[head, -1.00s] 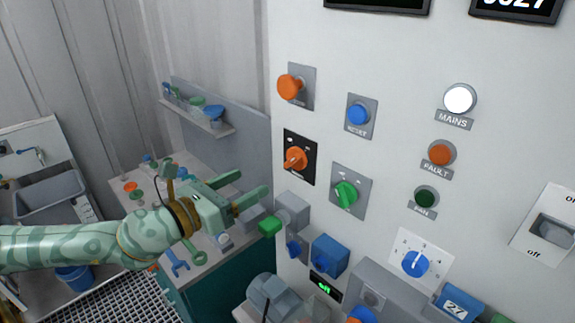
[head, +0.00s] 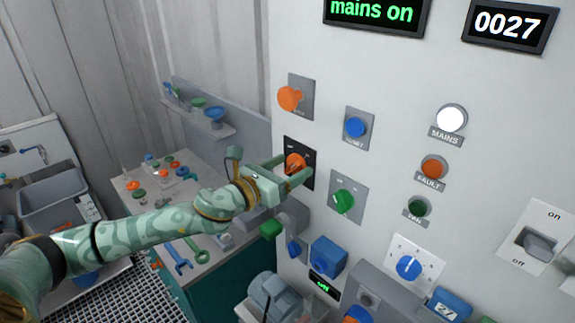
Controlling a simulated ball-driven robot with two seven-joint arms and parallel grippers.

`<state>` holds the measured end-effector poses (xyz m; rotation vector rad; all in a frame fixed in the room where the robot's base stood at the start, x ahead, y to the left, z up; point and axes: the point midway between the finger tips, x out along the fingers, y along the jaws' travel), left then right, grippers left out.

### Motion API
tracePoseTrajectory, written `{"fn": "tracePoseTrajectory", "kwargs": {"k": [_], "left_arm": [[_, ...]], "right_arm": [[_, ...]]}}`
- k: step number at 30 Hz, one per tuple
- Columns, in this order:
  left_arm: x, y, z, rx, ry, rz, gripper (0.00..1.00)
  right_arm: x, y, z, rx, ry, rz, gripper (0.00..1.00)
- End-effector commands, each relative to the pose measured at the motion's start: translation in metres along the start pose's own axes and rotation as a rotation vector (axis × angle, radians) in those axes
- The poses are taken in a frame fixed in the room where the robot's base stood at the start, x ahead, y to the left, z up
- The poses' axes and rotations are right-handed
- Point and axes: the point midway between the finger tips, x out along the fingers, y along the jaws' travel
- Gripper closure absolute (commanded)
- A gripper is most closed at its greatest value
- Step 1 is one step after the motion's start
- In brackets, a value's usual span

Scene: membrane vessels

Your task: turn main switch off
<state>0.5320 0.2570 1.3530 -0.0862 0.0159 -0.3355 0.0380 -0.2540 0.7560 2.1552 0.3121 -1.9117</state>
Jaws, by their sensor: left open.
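The main switch appears to be the orange rotary knob (head: 295,163) on a black plate (head: 311,178) on the white panel; its plate text is too small to read. My left gripper (head: 297,169) is open at this knob, with one finger above and one below it. I cannot tell whether the fingers touch it. The display (head: 375,12) at the top reads "mains on", and the white MAINS lamp (head: 451,118) looks lit. My right gripper is out of view.
Close to the knob are an orange push button (head: 290,98), a blue RESET button (head: 355,127) and a green rotary knob (head: 343,201). A bench (head: 215,262) with tools stands left of the panel.

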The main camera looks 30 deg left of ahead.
Motion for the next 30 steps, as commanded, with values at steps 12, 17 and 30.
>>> {"fn": "tracePoseTrajectory", "kwargs": {"k": [12, 17, 30], "left_arm": [[-0.0001, 0.0002, -0.0002, 0.0, 0.0, 0.001, 0.76], [-0.0001, 0.0004, 0.0, -0.004, 0.0, 0.001, 0.76], [-0.0001, 0.0008, 0.0014, -0.201, -0.001, 0.001, 0.75]], "right_arm": [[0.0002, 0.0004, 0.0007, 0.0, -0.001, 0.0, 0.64], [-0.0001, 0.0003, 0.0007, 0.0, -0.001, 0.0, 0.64], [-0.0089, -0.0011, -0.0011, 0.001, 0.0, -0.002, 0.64]]}}
